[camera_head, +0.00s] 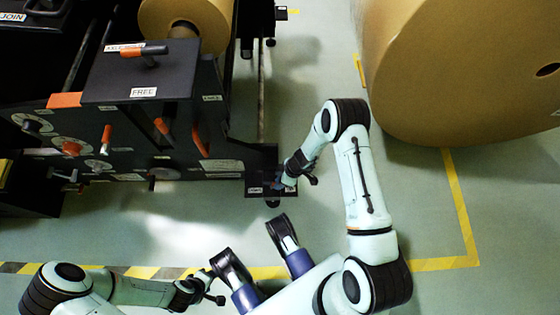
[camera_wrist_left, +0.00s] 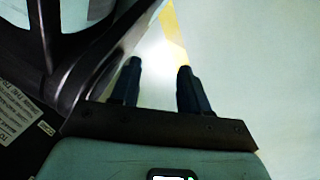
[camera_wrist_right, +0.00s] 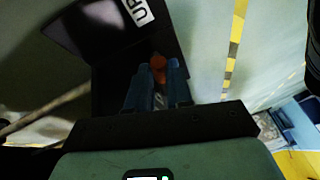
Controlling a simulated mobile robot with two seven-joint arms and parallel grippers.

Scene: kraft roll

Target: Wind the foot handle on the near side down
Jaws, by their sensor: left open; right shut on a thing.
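The foot handle (camera_wrist_right: 158,66) shows in the right wrist view as a small orange piece between the fingertips of my right gripper (camera_wrist_right: 157,88), which is shut on it. In the head view my right gripper (camera_head: 284,183) reaches the dark foot bracket (camera_head: 258,189) at the machine's near right corner; the handle itself is hidden there. A plate with a partly visible "UP" label (camera_wrist_right: 137,10) lies beyond the fingers. My left gripper (camera_wrist_left: 158,88) is open and empty over the floor in the left wrist view, far from the bracket.
The dark machine (camera_head: 140,75) with orange handles and a "FREE" label fills the upper left. A large brown paper roll (camera_head: 465,70) stands at the upper right, and a smaller roll (camera_head: 195,18) sits on the machine. Yellow floor tape (camera_head: 458,205) marks the open green floor.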

